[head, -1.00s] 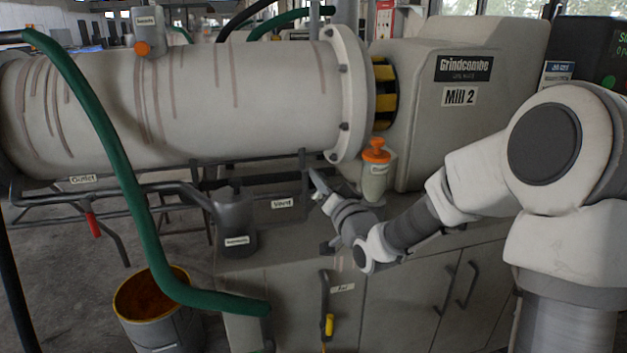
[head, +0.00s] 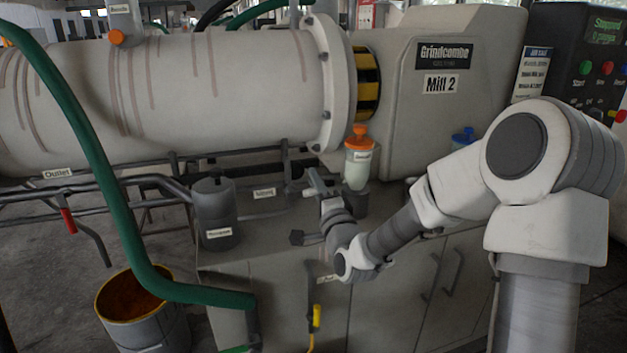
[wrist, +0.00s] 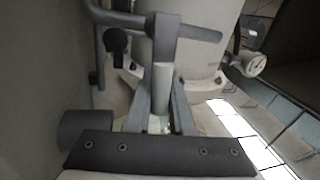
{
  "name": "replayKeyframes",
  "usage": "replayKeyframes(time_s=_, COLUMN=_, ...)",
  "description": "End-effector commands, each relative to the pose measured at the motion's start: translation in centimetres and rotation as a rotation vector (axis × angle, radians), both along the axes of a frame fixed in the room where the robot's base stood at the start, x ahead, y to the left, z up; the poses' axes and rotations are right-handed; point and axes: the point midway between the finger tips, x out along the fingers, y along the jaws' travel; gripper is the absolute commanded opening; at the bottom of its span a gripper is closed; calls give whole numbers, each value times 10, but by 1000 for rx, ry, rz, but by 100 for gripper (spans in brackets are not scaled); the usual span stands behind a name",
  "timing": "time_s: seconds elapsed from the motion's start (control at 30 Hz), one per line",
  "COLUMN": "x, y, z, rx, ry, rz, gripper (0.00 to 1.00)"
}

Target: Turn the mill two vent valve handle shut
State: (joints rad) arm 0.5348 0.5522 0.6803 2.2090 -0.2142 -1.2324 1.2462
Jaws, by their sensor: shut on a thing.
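The mill two vent valve handle shows in the wrist view as a pale grey grip (wrist: 162,90) below a dark pipe-like cross bar (wrist: 195,33). My gripper (wrist: 162,118) has its two fingers closed on either side of this grip. In the head view my gripper (head: 318,190) is at the cabinet top, right of the vent label (head: 264,193) and in front of an orange-capped bottle (head: 358,165). The handle is small there and partly hidden by my gripper, so its exact angle is unclear. The Mill 2 housing (head: 490,60) stands behind.
A green hose (head: 95,140) crosses the left side. A grey canister (head: 214,215) stands left of the label. A yellow-rimmed bucket (head: 135,305) is on the floor. A yellow-gripped lever (head: 316,316) hangs on the cabinet front. A control panel (head: 600,70) is at right.

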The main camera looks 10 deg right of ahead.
Motion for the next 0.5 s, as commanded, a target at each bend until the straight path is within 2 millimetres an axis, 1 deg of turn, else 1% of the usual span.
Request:
replayKeyframes(time_s=0.2, x=0, y=0, z=-5, rx=72, ry=17, rz=0, gripper=0)
replayKeyframes(time_s=0.5, x=0, y=0, z=-7, rx=98, ry=22, rz=2, gripper=0)
